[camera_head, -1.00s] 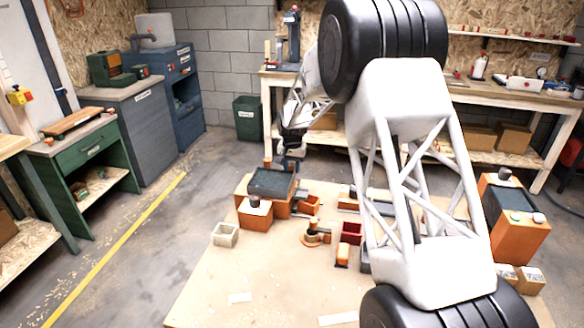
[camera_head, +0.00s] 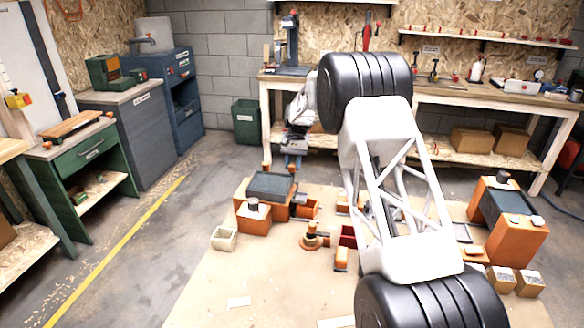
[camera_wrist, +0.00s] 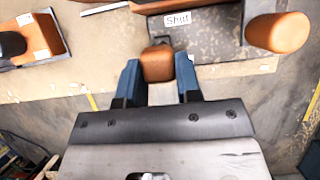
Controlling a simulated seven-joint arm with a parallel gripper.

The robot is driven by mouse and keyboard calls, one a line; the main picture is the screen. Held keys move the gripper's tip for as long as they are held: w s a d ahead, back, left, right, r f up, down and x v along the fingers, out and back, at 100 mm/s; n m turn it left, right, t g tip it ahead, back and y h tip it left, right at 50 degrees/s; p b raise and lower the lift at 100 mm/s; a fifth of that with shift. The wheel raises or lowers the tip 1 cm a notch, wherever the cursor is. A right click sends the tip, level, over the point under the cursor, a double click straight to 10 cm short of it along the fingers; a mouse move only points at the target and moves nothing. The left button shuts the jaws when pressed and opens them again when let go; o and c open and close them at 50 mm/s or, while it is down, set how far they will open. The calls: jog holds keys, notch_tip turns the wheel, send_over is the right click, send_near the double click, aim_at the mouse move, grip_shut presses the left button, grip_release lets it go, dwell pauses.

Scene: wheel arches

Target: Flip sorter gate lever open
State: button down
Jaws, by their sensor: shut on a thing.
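In the wrist view an orange-brown knob (camera_wrist: 157,64), which looks like the lever's handle, sits between the two blue fingers of my gripper (camera_wrist: 158,80). The fingers are shut on it from both sides. A white label reading "Shut" (camera_wrist: 178,19) lies just beyond the knob, on a dark grey worn plate (camera_wrist: 215,45). The lever's arm and pivot are not clear to see. In the head view my gripper (camera_head: 291,160) is low behind an orange box with a dark grey top (camera_head: 271,186); the knob cannot be made out there.
A larger orange cylinder (camera_wrist: 278,33) stands right of the gripper in the wrist view. An orange tray (camera_wrist: 35,38) with a black knob is at left. In the head view a pale open bin (camera_head: 224,238) and an orange-based peg (camera_head: 311,238) stand on the board. The front board is mostly clear.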

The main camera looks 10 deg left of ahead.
jog(key=shift+w+f+g, duration=0.25)
jog(key=shift+w+g, duration=0.4)
jog(key=shift+g, duration=0.2)
jog(key=shift+w+f+g, duration=0.2)
jog(key=shift+w+g, duration=0.45)
jog(key=shift+g, duration=0.2)
jog(key=c, duration=0.8)
grip_release()
jog(key=v, duration=0.7)
jog(key=shift+w+r, duration=0.2)
jog(key=shift+w, duration=0.15)
jog(key=shift+d+r, duration=0.1)
jog(key=shift+r, duration=0.05)
